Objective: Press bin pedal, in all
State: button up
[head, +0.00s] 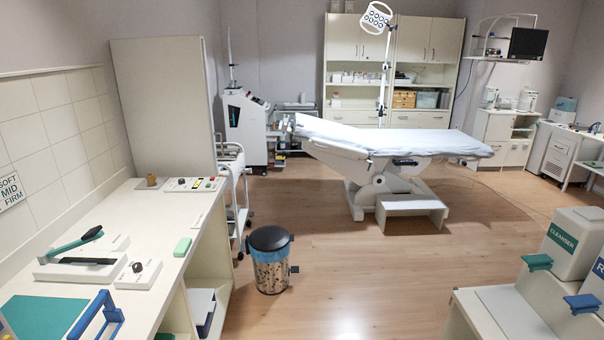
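A small round bin (271,275) stands upright on the wooden floor, just right of the left counter's far end. Its body is shiny metal with a speckled look, and its dark lid (269,238) with a blue rim looks closed. A small black piece that looks like the pedal (294,269) sticks out at the bin's right side. My gripper is not in view.
The left counter (160,215) holds a lever device (85,255), a green block (182,247) and a control panel. A white trolley (235,190) stands behind the bin. The couch (385,145) and its step (411,207) are further back. Floor right of the bin (380,280) is clear.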

aim_at(293, 269)
jog(key=i+l, duration=0.1)
jog(key=i, duration=2)
jog(key=i+u, duration=0.45)
jog(key=i+l+u, duration=0.7)
jog(key=i+u, duration=0.15)
jog(key=i+l+u, duration=0.4)
jog(key=l, duration=0.15)
